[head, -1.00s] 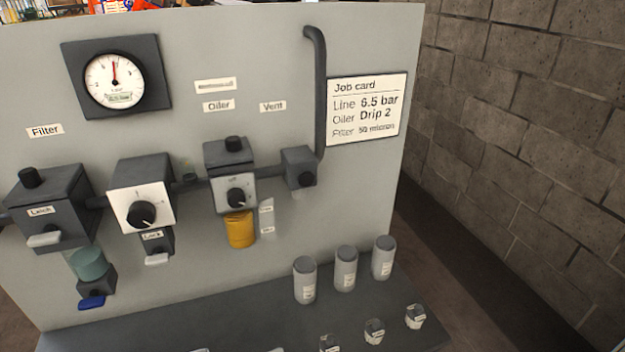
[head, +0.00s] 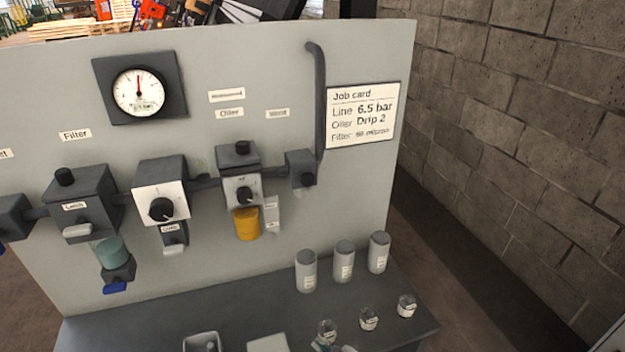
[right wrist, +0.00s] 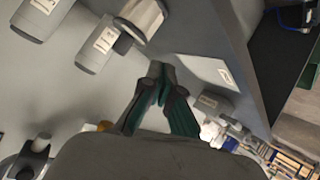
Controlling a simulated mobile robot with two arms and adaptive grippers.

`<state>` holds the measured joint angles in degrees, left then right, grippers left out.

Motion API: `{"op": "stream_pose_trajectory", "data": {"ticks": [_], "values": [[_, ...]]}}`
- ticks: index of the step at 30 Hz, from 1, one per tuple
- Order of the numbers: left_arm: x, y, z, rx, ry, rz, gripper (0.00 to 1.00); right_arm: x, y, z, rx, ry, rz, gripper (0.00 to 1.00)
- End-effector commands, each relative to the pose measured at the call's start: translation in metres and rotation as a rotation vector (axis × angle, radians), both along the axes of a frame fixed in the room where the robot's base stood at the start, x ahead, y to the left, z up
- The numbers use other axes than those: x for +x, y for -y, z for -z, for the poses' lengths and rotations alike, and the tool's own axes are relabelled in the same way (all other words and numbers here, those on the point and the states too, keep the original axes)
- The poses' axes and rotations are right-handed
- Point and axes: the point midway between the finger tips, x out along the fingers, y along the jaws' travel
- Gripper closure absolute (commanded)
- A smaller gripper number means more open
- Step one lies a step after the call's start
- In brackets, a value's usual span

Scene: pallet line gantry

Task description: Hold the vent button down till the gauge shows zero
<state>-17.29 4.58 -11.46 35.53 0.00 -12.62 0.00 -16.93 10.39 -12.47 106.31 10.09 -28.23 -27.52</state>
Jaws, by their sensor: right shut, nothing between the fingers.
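The vent button (head: 307,180) is a dark round knob on the front of a small dark block (head: 300,163), below the Vent label at the right end of the pipe run. The round white gauge (head: 138,92) hangs at the panel's upper left; its red needle points almost straight up, and its small readout is too blurred to read. My left gripper is not in view.
Several grey cylinders (head: 344,262) and small labelled jars (head: 368,319) stand on the dark shelf (head: 170,315) below the panel. A job card (head: 362,114) is right of the curved pipe (head: 318,100). A block wall (head: 520,120) rises at the right.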

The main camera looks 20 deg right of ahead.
Motion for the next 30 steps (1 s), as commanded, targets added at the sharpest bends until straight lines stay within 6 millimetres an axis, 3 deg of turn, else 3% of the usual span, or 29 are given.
{"op": "stream_pose_trajectory", "data": {"ticks": [3, 9, 15, 18, 24, 30], "values": [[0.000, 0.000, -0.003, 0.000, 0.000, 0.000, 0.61, 0.034, -0.007, -0.050, -0.037, 0.227, -0.059, 1.00], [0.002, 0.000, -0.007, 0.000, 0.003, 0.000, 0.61, 0.072, -0.011, -0.142, -0.123, 0.638, -0.097, 1.00], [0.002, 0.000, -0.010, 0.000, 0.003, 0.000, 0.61, 0.085, -0.002, -0.235, -0.233, 1.037, -0.038, 1.00], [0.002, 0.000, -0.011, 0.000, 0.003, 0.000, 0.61, 0.083, 0.006, -0.271, -0.282, 1.193, 0.017, 1.00], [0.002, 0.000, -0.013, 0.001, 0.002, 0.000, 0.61, 0.075, 0.018, -0.312, -0.345, 1.373, 0.112, 1.00], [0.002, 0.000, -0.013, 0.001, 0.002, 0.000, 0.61, 0.072, 0.022, -0.320, -0.359, 1.411, 0.137, 1.00]]}}
